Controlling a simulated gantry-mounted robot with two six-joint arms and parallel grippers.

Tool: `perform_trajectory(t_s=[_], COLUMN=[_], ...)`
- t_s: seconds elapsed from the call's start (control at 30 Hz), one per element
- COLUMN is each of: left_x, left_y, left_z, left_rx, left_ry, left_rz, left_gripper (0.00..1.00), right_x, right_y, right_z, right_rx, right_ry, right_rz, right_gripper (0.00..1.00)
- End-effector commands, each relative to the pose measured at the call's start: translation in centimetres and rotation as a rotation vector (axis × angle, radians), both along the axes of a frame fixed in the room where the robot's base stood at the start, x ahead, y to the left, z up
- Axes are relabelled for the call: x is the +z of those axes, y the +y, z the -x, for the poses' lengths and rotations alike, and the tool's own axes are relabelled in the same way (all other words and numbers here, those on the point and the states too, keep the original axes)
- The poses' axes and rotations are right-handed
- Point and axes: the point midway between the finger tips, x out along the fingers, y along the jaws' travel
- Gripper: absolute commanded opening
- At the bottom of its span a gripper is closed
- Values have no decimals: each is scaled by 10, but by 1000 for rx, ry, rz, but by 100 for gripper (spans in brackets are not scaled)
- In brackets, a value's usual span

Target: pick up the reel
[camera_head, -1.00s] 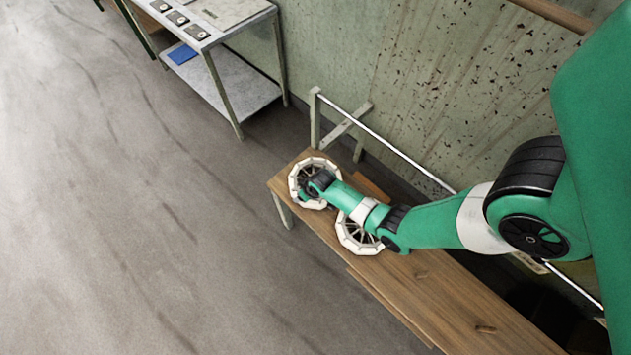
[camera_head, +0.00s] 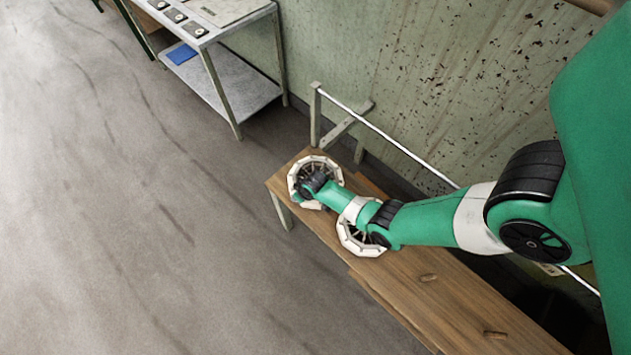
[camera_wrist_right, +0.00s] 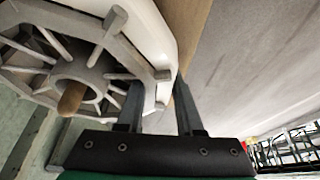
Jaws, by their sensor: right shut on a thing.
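Two pale, spoked, many-sided reels are at the left end of a wooden bench. The far reel (camera_head: 296,174) is by the bench's end, partly hidden by my right wrist. The nearer reel (camera_head: 352,243) lies beside it, partly under my right forearm. I cannot tell whether the reel is clear of the bench. My left gripper is out of view.
A metal shelf table (camera_head: 225,85) stands at the upper left. The floor on the left is open.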

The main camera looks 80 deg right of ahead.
Motion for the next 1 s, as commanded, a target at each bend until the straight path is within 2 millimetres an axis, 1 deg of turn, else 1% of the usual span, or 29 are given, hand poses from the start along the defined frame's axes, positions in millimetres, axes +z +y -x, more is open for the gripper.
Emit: perform_trajectory(t_s=[0.47,0.63,0.77,0.87,1.0], left_x=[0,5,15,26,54], left_y=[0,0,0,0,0], left_z=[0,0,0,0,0], left_rx=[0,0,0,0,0], left_ry=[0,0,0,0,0], left_rz=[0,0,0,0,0], left_gripper=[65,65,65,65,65], right_x=[1,8,23,39,68], right_y=[0,0,0,0,0], right_z=[0,-1,-1,0,0], right_rx=[0,0,0,0,1], right_ry=[-1,-3,-3,-2,-2], right_rz=[1,2,2,1,1], right_gripper=[0,0,0,0,0])
